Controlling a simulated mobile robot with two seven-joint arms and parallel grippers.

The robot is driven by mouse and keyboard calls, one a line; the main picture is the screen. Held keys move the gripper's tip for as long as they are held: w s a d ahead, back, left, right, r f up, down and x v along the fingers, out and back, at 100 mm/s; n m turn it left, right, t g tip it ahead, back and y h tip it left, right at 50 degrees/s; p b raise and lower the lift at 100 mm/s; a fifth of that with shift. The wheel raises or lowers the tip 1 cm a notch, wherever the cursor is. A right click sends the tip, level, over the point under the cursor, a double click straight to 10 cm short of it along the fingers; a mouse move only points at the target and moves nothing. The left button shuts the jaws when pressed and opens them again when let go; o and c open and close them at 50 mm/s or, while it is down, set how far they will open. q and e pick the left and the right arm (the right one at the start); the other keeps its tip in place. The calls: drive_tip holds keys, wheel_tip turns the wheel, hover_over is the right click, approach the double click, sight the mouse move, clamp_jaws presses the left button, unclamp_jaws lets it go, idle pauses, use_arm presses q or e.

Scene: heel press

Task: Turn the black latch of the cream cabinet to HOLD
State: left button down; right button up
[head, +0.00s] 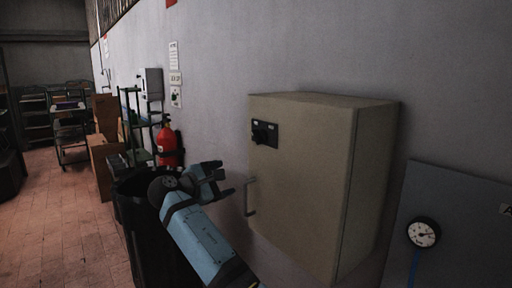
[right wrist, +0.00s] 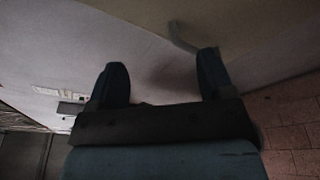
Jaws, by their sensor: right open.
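The cream cabinet (head: 300,190) is mounted on the grey wall in the head view, its door facing left. The black latch (head: 262,134) sits on a dark plate near the top left of the door; its setting is too small to read. A bar handle (head: 250,196) is lower on the door. My right gripper (head: 226,180) is open and empty, left of the handle and below the latch, apart from both. In the right wrist view its two fingers (right wrist: 162,80) are spread, with the handle (right wrist: 182,38) beyond them. My left gripper is not in view.
A black bin (head: 150,225) stands below and left of my right gripper. A red fire extinguisher (head: 169,145) hangs behind it. A grey panel with a round gauge (head: 423,233) is at the right. Free brick floor (head: 60,220) lies at the left.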

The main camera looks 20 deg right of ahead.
sight(255, 136)
wheel_tip(255, 136, up, 10)
drive_tip(key=s+a+m+g+h, duration=0.1)
drive_tip(key=s+a+g+h, duration=0.1)
drive_tip(key=h, duration=0.1)
drive_tip(key=x, duration=1.3)
drive_tip(key=shift+d+f, duration=0.15)
drive_tip(key=shift+d, duration=0.3)
drive_tip(key=c, duration=0.9)
